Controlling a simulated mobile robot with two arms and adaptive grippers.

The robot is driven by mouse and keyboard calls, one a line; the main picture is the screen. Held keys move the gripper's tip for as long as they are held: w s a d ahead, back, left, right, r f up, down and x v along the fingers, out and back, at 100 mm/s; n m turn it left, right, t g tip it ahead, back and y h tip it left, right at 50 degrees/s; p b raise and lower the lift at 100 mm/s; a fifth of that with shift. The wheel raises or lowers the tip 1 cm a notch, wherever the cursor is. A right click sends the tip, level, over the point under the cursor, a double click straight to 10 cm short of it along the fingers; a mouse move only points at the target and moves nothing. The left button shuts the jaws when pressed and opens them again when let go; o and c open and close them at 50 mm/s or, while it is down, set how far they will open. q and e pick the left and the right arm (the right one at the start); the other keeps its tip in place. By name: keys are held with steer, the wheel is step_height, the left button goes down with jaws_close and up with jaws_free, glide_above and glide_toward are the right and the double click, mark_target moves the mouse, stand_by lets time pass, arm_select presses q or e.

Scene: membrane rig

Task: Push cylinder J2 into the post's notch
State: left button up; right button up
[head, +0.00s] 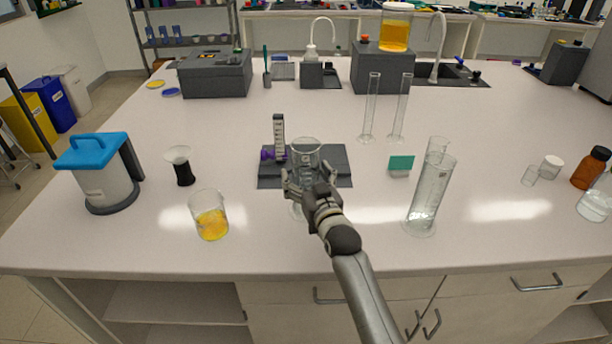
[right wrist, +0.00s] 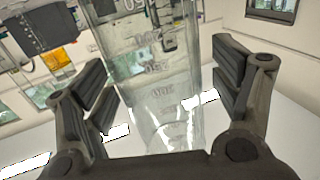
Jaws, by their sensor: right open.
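A clear graduated cylinder (head: 305,147) stands upright at the middle of the bench, by a dark base plate (head: 338,178); I read no J2 label on it. My right gripper (head: 304,182) is around it from the front and hides its middle. In the right wrist view the cylinder (right wrist: 155,70), with its printed scale, is between the spread fingers of the gripper (right wrist: 165,88), with gaps on both sides. The post (head: 279,132) rises from the plate just left of the cylinder, with a purple clamp (head: 267,155) low on it. The notch is not clear to see. My left gripper is out of view.
A beaker of yellow liquid (head: 211,224) and a dark-based cup (head: 181,168) stand to the left. More cylinders (head: 430,195) and a small green-topped block (head: 401,164) stand to the right. Bench around the plate is otherwise clear.

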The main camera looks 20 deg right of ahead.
steer(key=c, duration=1.3)
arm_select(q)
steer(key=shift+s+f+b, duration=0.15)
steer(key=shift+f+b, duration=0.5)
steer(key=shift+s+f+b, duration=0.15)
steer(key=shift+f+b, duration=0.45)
arm_select(e)
steer(key=shift+w+d, duration=0.3)
steer(key=shift+w, duration=0.65)
steer(key=shift+w+d, duration=0.25)
steer(key=shift+w, duration=0.7)
steer(key=shift+w+d, duration=0.3)
steer(key=shift+w, duration=0.65)
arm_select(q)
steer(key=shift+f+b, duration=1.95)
arm_select(e)
steer(key=shift+w+d, duration=0.3)
steer(key=shift+w, duration=0.65)
steer(key=shift+w+d, duration=0.25)
steer(key=shift+w, duration=0.75)
steer(key=shift+w+d, duration=0.3)
steer(key=shift+w, duration=0.65)
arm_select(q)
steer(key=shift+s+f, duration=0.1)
